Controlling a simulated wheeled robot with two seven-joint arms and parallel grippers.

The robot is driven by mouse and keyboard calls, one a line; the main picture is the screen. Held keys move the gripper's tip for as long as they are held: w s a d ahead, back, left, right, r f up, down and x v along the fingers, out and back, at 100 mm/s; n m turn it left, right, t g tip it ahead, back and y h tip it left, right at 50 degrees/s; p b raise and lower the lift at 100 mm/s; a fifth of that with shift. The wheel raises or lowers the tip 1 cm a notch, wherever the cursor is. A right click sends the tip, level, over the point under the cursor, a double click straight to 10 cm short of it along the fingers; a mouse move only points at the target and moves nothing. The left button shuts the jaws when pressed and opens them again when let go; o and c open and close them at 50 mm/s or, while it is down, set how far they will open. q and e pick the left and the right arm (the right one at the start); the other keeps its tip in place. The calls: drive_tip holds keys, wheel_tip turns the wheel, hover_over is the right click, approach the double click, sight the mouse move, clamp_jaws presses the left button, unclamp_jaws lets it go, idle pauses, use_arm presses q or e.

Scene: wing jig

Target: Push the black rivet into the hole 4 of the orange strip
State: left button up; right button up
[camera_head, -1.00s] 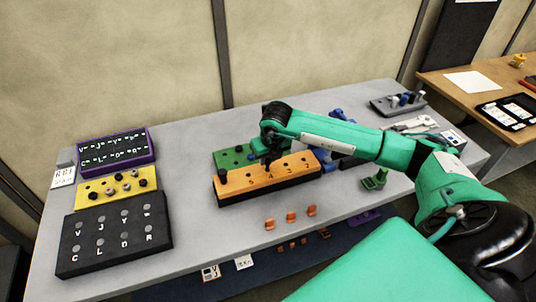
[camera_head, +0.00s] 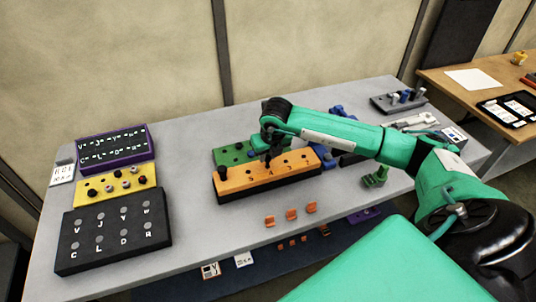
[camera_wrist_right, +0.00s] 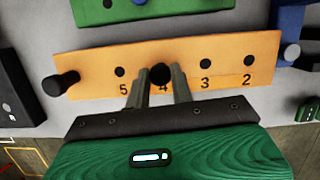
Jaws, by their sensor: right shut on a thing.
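The orange strip (camera_head: 240,188) lies on the grey table; it also spans the right wrist view (camera_wrist_right: 225,68), with holes above the numbers 5, 4, 3 and 2. My right gripper (camera_head: 267,161) is over the strip's middle. In the right wrist view its fingers (camera_wrist_right: 160,82) are shut on the black rivet (camera_wrist_right: 160,73), whose dark round head shows at their tips. The rivet is at the spot above number 4 and covers that hole; I cannot tell how deep it sits. Another black rivet (camera_wrist_right: 64,82) stands at the strip's number-5 end. My left gripper is out of view.
A green strip (camera_head: 232,154) lies just behind the orange one. Blue parts (camera_head: 340,111) stand behind and right. A yellow block (camera_head: 96,193) with rivets and two dark lettered blocks are at the left. Small orange clips (camera_head: 291,214) lie in front. The table between is clear.

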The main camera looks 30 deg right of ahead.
drive_tip(key=shift+f+b, duration=1.1)
drive_tip(key=shift+f, duration=0.2)
drive_tip(key=o, duration=1)
drive_tip(key=shift+o, duration=0.2)
drive_tip(key=shift+r, duration=0.1)
drive_tip(key=w+v, duration=0.1)
drive_tip(key=v, duration=1.9)
drive_tip(key=shift+w+r, duration=0.3)
drive_tip(key=shift+r, duration=0.15)
